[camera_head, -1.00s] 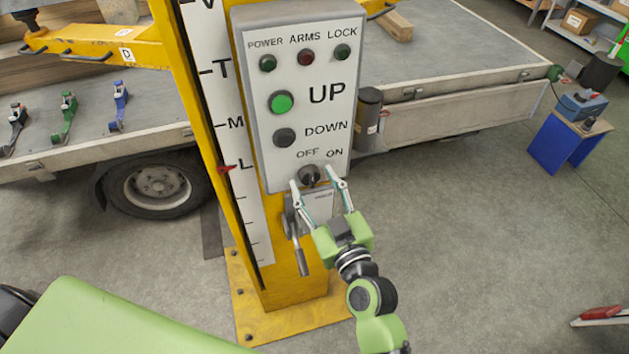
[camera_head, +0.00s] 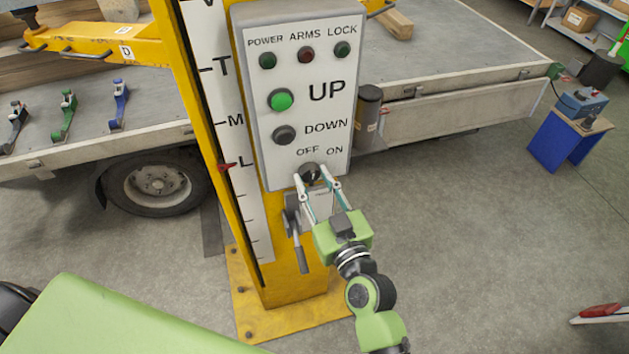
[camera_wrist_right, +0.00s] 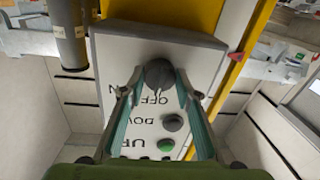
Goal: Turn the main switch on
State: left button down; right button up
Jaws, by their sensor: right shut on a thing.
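The main switch is a dark rotary knob (camera_head: 310,173) below the OFF and ON labels, at the bottom of the grey control panel (camera_head: 345,110). My right gripper (camera_head: 312,181) is at the knob, its two fingers closed in on either side of it. In the right wrist view the knob (camera_wrist_right: 159,74) sits between the fingertips (camera_wrist_right: 158,88) of my gripper. Which way the knob points is hard to tell, as the fingers partly cover it. The POWER, ARMS and LOCK lamps look dark. My left gripper is not in view.
Above the switch are a green UP button (camera_head: 281,100) and a dark DOWN button (camera_head: 284,135). A lever (camera_head: 299,245) hangs below the panel on the yellow post (camera_head: 285,285). A trailer bed (camera_head: 440,50) stands behind. The floor at right is largely clear.

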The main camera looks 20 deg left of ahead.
jog(key=m, duration=0.5)
jog(key=m+t, duration=0.1)
jog(key=m, duration=0.5)
jog(key=shift+a, duration=0.1)
dwell(0.5)
jog(key=o, duration=1.1)
jog(key=shift+s, duration=0.1)
jog(key=v, duration=1.2)
